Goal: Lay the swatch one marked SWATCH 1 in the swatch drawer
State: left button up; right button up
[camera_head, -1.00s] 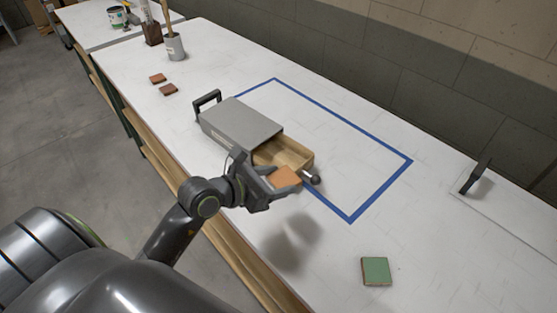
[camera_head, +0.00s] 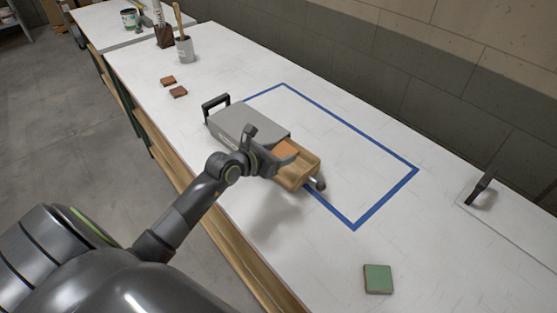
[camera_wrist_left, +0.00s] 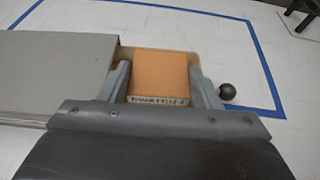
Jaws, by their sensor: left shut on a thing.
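My left gripper (camera_head: 268,158) is shut on an orange square swatch (camera_head: 286,148). The swatch also shows in the left wrist view (camera_wrist_left: 160,74), between the two fingers, with dark lettering on its near edge that reads like SWATCH and a partly hidden number. The swatch drawer (camera_head: 298,176) is a wooden tray pulled out of a grey box (camera_head: 250,124), with a dark round knob (camera_head: 319,183) at its front. The gripper holds the swatch over the open drawer. I cannot tell whether the swatch touches the drawer floor. My right gripper is not in view.
A green tile (camera_head: 378,279) lies at the front right of the white table. Two reddish-brown tiles (camera_head: 178,92) lie at the back left, near a grey cup (camera_head: 184,49). Blue tape (camera_head: 385,200) outlines a mostly clear area right of the box. A dark handle (camera_head: 481,186) stands at the right.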

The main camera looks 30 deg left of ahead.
pick_arm(q)
jog(key=shift+f, duration=1.7)
jog(key=shift+f, duration=0.15)
jog(key=o, duration=0.9)
jog(key=shift+o, duration=0.2)
jog(key=shift+r, duration=0.2)
jog(key=v, duration=1.2)
jog(key=shift+b, duration=0.45)
